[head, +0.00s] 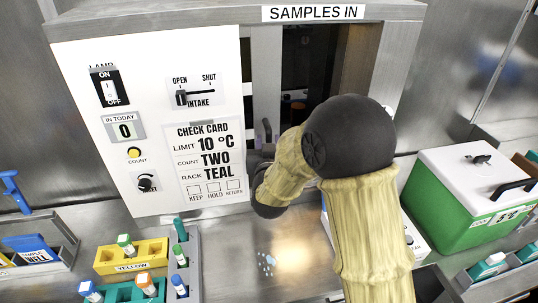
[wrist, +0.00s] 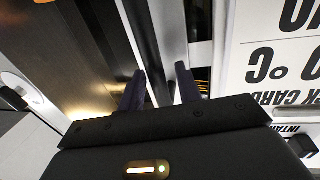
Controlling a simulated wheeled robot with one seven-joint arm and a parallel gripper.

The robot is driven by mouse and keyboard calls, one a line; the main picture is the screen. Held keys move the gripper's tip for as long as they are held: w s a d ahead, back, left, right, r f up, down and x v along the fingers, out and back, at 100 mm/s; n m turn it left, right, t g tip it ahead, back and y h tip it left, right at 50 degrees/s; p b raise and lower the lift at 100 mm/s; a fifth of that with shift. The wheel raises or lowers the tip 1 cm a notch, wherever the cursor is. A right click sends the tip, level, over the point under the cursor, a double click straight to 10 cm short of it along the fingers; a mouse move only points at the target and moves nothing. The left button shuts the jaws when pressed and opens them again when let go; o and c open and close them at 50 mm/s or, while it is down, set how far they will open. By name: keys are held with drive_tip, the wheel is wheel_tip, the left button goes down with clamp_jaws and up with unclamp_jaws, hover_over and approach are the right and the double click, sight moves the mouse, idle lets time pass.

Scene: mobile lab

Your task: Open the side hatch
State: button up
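The hatch opening (head: 306,60) under the "SAMPLES IN" label is a dark gap. A grey metal panel (head: 264,62) stands at its left and a brown surface (head: 360,58) at its right. My gripper (head: 266,138) is at the lower left of the opening, largely hidden by my arm. In the wrist view its two dark fingers (wrist: 160,82) are apart, with a grey strip and a dark upright edge (wrist: 146,40) between or behind them. I cannot tell whether they touch it. The intake slider (head: 182,98) on the white panel sits at the OPEN end.
The white control panel (head: 80,130) is close to the left of my gripper. Below are a yellow rack (head: 130,256), teal racks with vials, and a blue item in a tray (head: 30,250). A green and white cool box (head: 470,200) stands right. Bare counter with droplets (head: 290,240) lies below.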

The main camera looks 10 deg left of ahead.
drive_tip(key=s+d+b, duration=0.2)
drive_tip(key=s+b, duration=0.8)
drive_tip(key=s, duration=0.7)
drive_tip(key=shift+d, duration=0.35)
